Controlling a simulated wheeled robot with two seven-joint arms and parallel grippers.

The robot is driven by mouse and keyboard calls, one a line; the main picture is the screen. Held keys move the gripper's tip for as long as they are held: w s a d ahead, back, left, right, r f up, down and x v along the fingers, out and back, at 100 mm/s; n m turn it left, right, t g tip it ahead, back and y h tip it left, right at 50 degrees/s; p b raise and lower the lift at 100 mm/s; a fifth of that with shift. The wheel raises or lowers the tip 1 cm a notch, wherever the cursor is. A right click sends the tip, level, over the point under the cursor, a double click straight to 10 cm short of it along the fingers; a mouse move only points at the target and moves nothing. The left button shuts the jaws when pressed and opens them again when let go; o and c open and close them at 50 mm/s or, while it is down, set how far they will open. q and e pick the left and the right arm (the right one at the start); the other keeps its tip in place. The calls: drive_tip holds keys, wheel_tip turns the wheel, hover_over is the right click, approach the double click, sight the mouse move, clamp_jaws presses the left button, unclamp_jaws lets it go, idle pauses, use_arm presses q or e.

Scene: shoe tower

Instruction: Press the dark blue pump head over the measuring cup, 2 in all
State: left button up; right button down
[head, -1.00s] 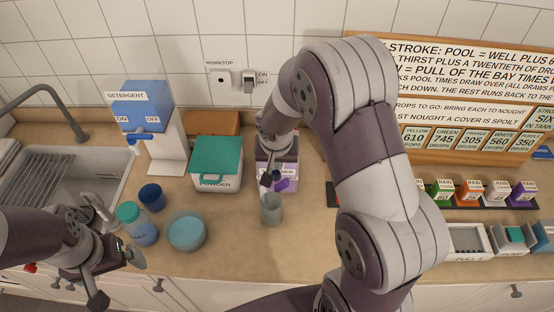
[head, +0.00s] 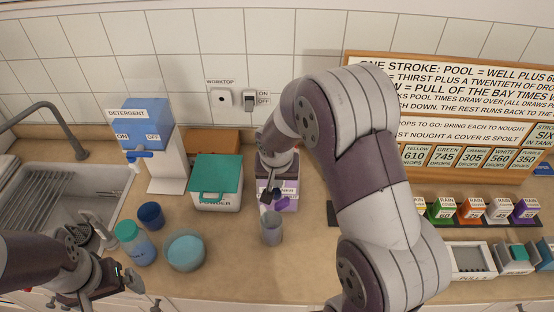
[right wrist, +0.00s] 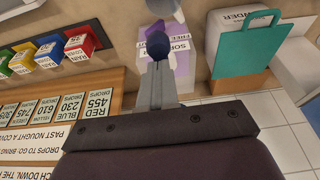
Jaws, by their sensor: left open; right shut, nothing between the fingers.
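The dark blue pump head (right wrist: 157,42) shows in the right wrist view, just beyond my right fingertips, on a purple and white softener bottle (head: 286,195). In the head view my right arm and gripper largely hide the pump. My right gripper (head: 268,192) is shut and empty, pointing down at the pump head; whether it touches cannot be told. The measuring cup (head: 271,230), grey and translucent, stands upright on the worktop in front of the bottle. My left gripper (head: 124,262) is open and empty at lower left, beside a teal-lidded bottle.
A powder box (head: 217,185) with teal lid stands left of the pump. Further left are a detergent dispenser (head: 142,112), a blue cup (head: 150,215), a teal-lidded bottle (head: 135,243) and a light-blue tub (head: 186,252). Small coloured boxes (head: 472,210) stand at right.

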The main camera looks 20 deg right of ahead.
drive_tip(key=b+v, duration=0.2)
drive_tip(key=shift+s+a+r, duration=0.15)
drive_tip(key=shift+r, duration=0.15)
use_arm(q)
drive_tip(key=shift+s+a+f+b, duration=0.1)
drive_tip(key=shift+s+f+b, duration=0.1)
drive_tip(key=shift+f+b, duration=0.4)
drive_tip(key=shift+s+a+f+b, duration=0.1)
drive_tip(key=shift+s+f+b, duration=0.1)
drive_tip(key=shift+f+b, duration=0.3)
use_arm(e)
drive_tip(key=v, duration=0.8)
drive_tip(key=shift+s, duration=0.2)
use_arm(q)
drive_tip(key=shift+w+d+f, duration=0.1)
drive_tip(key=shift+w, duration=0.05)
use_arm(e)
drive_tip(key=shift+w+r, duration=0.1)
drive_tip(key=shift+w, duration=0.05)
